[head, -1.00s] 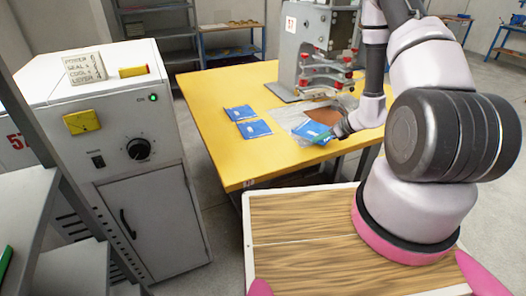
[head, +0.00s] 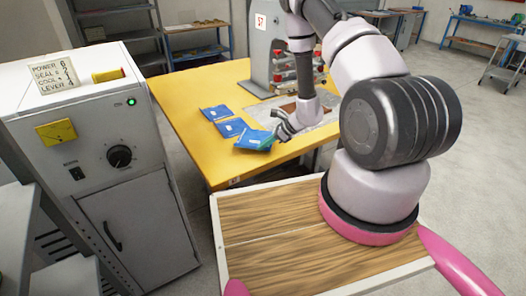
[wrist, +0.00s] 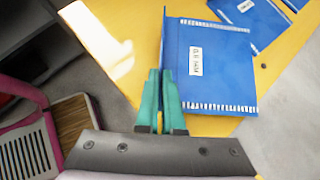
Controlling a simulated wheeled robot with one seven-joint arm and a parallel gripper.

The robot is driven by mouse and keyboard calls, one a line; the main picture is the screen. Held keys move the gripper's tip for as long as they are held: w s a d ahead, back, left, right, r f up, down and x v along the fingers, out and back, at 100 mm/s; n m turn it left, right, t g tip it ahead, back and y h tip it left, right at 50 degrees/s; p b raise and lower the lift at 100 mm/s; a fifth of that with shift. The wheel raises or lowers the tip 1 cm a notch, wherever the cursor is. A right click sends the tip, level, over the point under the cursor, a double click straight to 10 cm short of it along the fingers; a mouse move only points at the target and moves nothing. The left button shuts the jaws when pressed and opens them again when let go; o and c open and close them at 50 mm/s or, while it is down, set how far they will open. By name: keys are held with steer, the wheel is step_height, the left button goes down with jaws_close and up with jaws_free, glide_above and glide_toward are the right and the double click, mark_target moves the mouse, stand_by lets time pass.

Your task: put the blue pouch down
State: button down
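The blue pouch (head: 255,140) with a white label is at the front edge area of the yellow table (head: 180,95). My gripper (wrist: 165,85) has its teal fingers close together on the pouch's left edge in the wrist view, where the pouch (wrist: 215,65) fills the upper middle. The pouch looks tilted in the head view; I cannot tell whether its underside touches the table. Two other blue pouches (head: 214,112) (head: 231,127) lie flat just behind and left of it. They show partly in the wrist view (wrist: 255,14).
A sealing machine (head: 270,50) with red-tipped levers stands at the table's back right. A grey cabinet (head: 110,150) with a dial stands left of the table. The yellow table is bare left of the flat pouches.

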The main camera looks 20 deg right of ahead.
steer(key=shift+f, duration=1.4)
steer(key=shift+f, duration=0.1)
steer(key=c, duration=1)
jaws_free()
steer(key=shift+c, duration=0.2)
